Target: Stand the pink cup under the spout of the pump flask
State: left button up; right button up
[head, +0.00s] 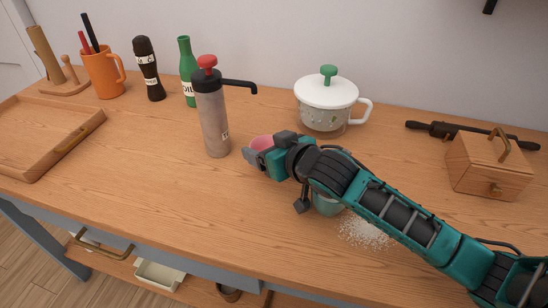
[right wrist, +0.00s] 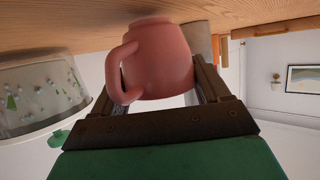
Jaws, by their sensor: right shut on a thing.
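The pink cup (head: 262,143) is mostly hidden behind my right gripper (head: 262,153) in the head view. In the right wrist view the pink cup (right wrist: 165,58) sits between the two fingers of my right gripper (right wrist: 165,95), its handle toward the left of that picture. The right gripper is shut on it. The pump flask (head: 214,125), grey with a red knob, stands just left of the cup. Its black spout (head: 240,86) points right, and the cup is in front of and to the right of the spout tip. I cannot tell whether the cup touches the counter. My left gripper is not in view.
A white lidded pot (head: 326,105) stands behind my right arm. A teal object (head: 327,205) and spilled white grains (head: 365,233) lie by the arm. A wooden box (head: 488,165) is at right. A green bottle (head: 187,70) stands behind the flask.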

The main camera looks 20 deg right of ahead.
aim_at(260, 140)
jog(key=w, duration=0.3)
jog(key=shift+w+a+f, duration=0.1)
jog(key=shift+a, duration=0.25)
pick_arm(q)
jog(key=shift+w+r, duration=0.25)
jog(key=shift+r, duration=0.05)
pick_arm(e)
jog(key=shift+w+a, duration=0.15)
jog(key=shift+w, duration=0.45)
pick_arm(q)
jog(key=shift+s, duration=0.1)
pick_arm(e)
jog(key=o, duration=1.1)
jog(key=shift+f, duration=0.1)
